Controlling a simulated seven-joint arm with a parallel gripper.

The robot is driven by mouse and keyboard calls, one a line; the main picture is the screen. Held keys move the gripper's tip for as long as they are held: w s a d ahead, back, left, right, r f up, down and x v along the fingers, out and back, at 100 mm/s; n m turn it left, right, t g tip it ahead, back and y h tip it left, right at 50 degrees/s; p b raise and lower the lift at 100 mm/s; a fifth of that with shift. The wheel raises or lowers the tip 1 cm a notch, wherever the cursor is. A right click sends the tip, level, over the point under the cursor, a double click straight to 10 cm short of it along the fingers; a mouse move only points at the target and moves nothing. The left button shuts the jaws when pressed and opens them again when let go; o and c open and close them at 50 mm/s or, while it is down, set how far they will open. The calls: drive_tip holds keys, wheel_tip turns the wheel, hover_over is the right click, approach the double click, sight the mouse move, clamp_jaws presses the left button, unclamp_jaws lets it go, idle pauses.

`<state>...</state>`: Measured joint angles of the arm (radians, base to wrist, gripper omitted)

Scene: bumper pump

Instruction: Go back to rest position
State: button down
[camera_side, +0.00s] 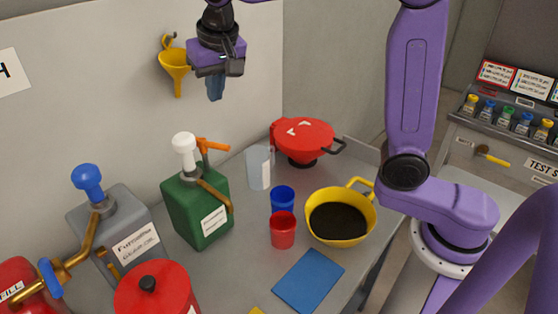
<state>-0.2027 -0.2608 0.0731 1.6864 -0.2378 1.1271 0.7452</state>
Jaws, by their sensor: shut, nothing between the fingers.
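My gripper (216,88) is at the top of the picture, in the air above the bench and in front of the white wall panel. Its short blue-grey fingers point down. They are together and hold nothing. It is apart from every object on the bench. Below it stand a green pump container (196,208) with a white knob and a clear cup (259,168).
A grey pump container (115,230), a red canister (155,293), blue (283,199) and red (282,232) cups, a yellow pan (340,233) with dark contents, a red lidded pot (303,138) and a blue mat (309,280) crowd the bench. A yellow funnel (175,64) hangs on the wall.

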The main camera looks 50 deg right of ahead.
drive_tip(key=s+d+f+n+g, duration=0.1)
drive_tip(key=s+d+f+n, duration=0.3)
drive_tip(key=s, duration=0.6)
drive_tip(key=s+d+f+n+g+y, duration=0.1)
drive_tip(key=s+d+f+n, duration=0.4)
drive_tip(key=s, duration=0.6)
drive_tip(key=s+d+f+n+g, duration=0.1)
drive_tip(key=s+f+n+g, duration=0.15)
drive_tip(key=s+n, duration=0.55)
drive_tip(key=w+a+r+m+t+y, duration=0.15)
drive_tip(key=w+r+m, duration=0.5)
drive_tip(key=w, duration=0.65)
drive_tip(key=w+a+r+m+t+y, duration=0.1)
drive_tip(key=w+a+r+m+y, duration=0.15)
drive_tip(key=w+r, duration=0.85)
drive_tip(key=x, duration=1.6)
drive_tip(key=shift+w+m+h, duration=0.3)
drive_tip(key=shift+w+m, duration=0.1)
drive_tip(key=shift+a, duration=0.15)
